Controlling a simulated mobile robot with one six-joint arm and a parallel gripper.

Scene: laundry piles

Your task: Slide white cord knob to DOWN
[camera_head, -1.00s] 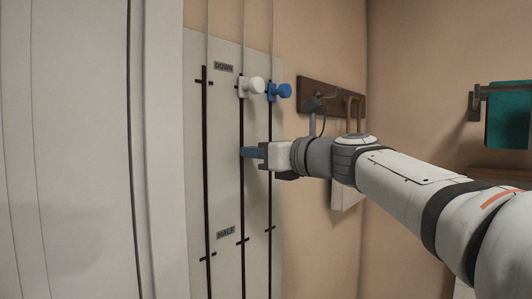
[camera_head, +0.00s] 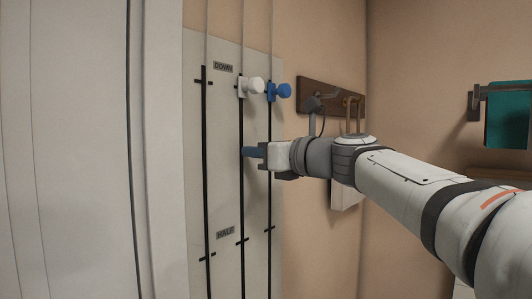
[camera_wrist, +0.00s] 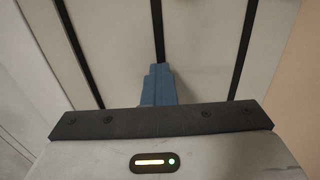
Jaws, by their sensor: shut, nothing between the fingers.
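The white knob (camera_head: 255,85) sits near the top of the middle black slot in the head view, just below and right of the DOWN label (camera_head: 223,67). The blue knob (camera_head: 282,91) sits at about the same height on the right slot. My gripper (camera_head: 250,152) is shut and empty, its blue fingers pointing at the panel, clearly below the white knob and apart from it. In the wrist view the closed fingers (camera_wrist: 157,80) line up with the middle slot. No knob can be made out in the wrist view.
The pale panel (camera_head: 223,140) has three vertical slots with tick marks and a HALF label (camera_head: 225,233) lower down. A dark wooden rack (camera_head: 318,94) with hooks hangs behind my arm. A teal towel (camera_head: 509,115) hangs at the far right.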

